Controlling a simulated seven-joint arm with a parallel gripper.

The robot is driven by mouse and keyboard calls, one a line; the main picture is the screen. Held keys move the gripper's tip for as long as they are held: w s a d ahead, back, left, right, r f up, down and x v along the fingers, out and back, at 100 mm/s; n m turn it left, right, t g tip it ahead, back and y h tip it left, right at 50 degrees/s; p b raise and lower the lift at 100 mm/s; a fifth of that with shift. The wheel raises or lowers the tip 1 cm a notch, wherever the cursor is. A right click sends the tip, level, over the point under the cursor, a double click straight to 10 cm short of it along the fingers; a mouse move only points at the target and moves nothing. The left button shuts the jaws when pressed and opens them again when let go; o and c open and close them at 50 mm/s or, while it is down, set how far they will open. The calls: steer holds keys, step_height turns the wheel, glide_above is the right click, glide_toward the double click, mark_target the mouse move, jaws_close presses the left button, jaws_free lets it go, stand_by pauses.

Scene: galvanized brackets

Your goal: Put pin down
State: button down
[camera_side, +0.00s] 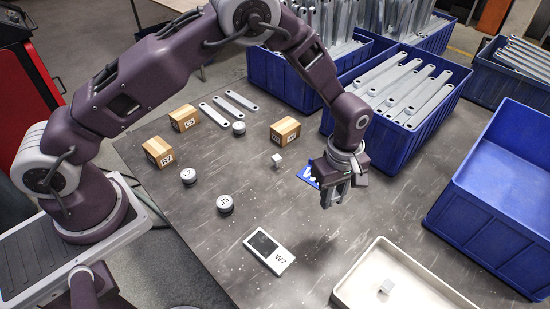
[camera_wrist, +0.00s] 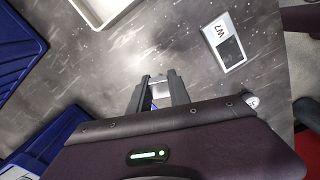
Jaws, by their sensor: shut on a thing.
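My gripper (camera_side: 335,199) is above the grey table, right of its middle, with its fingers pointing down. In the wrist view my gripper (camera_wrist: 158,80) has its fingers closed around a small pale grey piece (camera_wrist: 158,78), apparently the pin. Most of this piece is hidden by the fingers, and its shape cannot be made out. In the side view it cannot be told apart from the fingertips. A blue card (camera_side: 308,175) with white marks lies on the table behind my gripper.
A white device marked W7 (camera_side: 269,252) lies in front. Wooden blocks (camera_side: 285,131), round grey pieces (camera_side: 225,204) and a small pale cube (camera_side: 277,160) stand leftward. Blue crates (camera_side: 500,190) line the right and back.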

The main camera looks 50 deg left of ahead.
steer(key=s+a+r+m, duration=0.3)
steer(key=a+r+m, duration=0.35)
steer(key=a, duration=0.45)
steer(key=s+a+r+m, duration=0.4)
steer(key=a+r+m, duration=0.25)
steer(key=a, duration=0.45)
steer(key=n, duration=0.8)
glide_above(208, 126)
step_height(208, 126, down, 15)
step_height(208, 126, down, 10)
steer(key=shift+s+r, duration=0.1)
steer(key=shift+d+f, duration=0.1)
steer(key=shift+f, duration=0.15)
steer(key=c, duration=1.5)
jaws_free()
